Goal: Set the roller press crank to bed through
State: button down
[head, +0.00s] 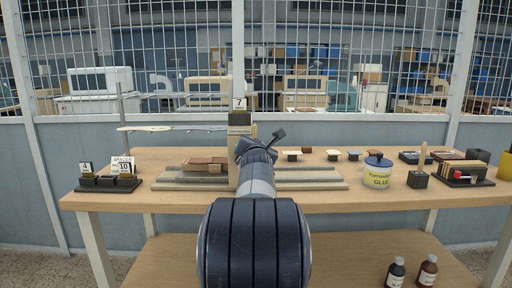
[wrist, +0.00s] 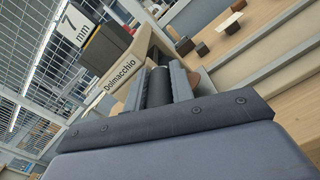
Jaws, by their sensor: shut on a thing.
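The roller press (head: 240,131) stands mid-table, with a cream frame, a dark top block and a "7" sign above. Its frame, lettered "Dolmacchio", also shows in the wrist view (wrist: 123,80). Its long grey bed (head: 310,185) runs left and right, and a brown leather-covered piece (head: 205,164) lies on it left of the frame. My gripper (head: 264,143) is at the press's right front side. In the wrist view my gripper (wrist: 160,82) is shut on a dark cylindrical part, apparently the crank handle (wrist: 158,90).
Right of the press are several small stamp blocks (head: 355,155), a glue tub (head: 377,176) and a dark tool rack (head: 467,174). Number and spacer signs (head: 122,166) stand at the left. Bottles (head: 396,272) stand on the lower shelf. Wire mesh rises behind.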

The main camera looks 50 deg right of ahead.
jog(key=c, duration=1.2)
grip_release()
jog(key=shift+c, duration=0.2)
jog(key=shift+a, duration=0.1)
jog(key=b+v, duration=0.1)
jog(key=v, duration=0.9)
jog(key=shift+s+a+b, duration=0.2)
jog(key=shift+b, duration=0.1)
jog(key=p+x, duration=0.1)
jog(key=x, duration=1)
jog(key=shift+p, duration=0.3)
jog(key=shift+s+a, duration=0.15)
jog(key=shift+a, duration=0.05)
